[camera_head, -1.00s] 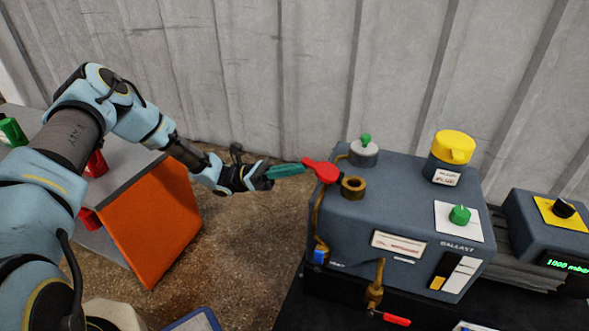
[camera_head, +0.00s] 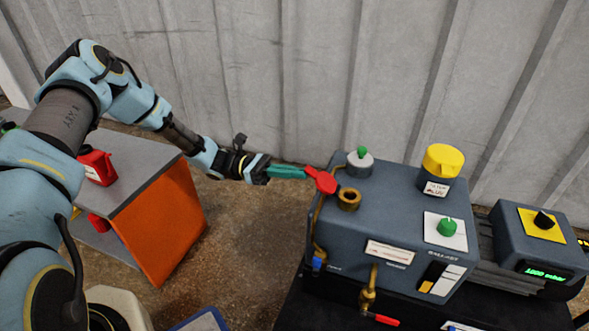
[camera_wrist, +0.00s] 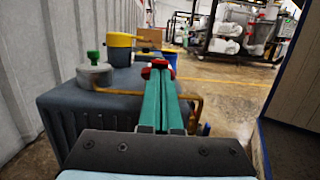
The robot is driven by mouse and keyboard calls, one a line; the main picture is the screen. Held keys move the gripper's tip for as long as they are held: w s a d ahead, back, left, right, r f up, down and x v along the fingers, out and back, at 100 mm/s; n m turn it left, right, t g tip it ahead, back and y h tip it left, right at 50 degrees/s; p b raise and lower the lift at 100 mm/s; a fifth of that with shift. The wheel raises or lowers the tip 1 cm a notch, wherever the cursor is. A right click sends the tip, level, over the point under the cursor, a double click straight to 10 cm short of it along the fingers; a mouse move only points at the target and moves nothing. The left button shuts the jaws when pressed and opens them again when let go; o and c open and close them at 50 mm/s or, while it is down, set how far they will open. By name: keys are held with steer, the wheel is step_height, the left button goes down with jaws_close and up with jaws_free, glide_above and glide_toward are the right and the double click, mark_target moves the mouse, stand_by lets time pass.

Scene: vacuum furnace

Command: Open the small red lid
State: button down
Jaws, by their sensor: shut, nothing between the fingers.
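The small red lid (camera_head: 321,180) is at the left top edge of the grey-blue pump box (camera_head: 385,222), beside an open brass port (camera_head: 349,198). My gripper (camera_head: 304,173) has long green fingers, shut together, with their tips at the red lid. In the wrist view the fingers (camera_wrist: 162,78) run straight ahead, side by side, and the red lid (camera_wrist: 158,66) shows just beyond and around their tips. The fingertips partly hide it. I cannot tell whether they touch it.
A grey cap with a green knob (camera_head: 360,161) and a yellow-topped filter (camera_head: 442,165) stand on the pump. An orange-sided cabinet (camera_head: 160,225) with a red can (camera_head: 97,167) is at left. Floor is clear between.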

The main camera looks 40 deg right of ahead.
steer(key=r+p, duration=0.1)
steer(key=r+t+p, duration=0.1)
steer(key=p, duration=0.1)
steer(key=s+r+t+y+p, duration=0.1)
steer(key=p, duration=0.1)
steer(key=shift+d, duration=0.35)
stand_by(0.3)
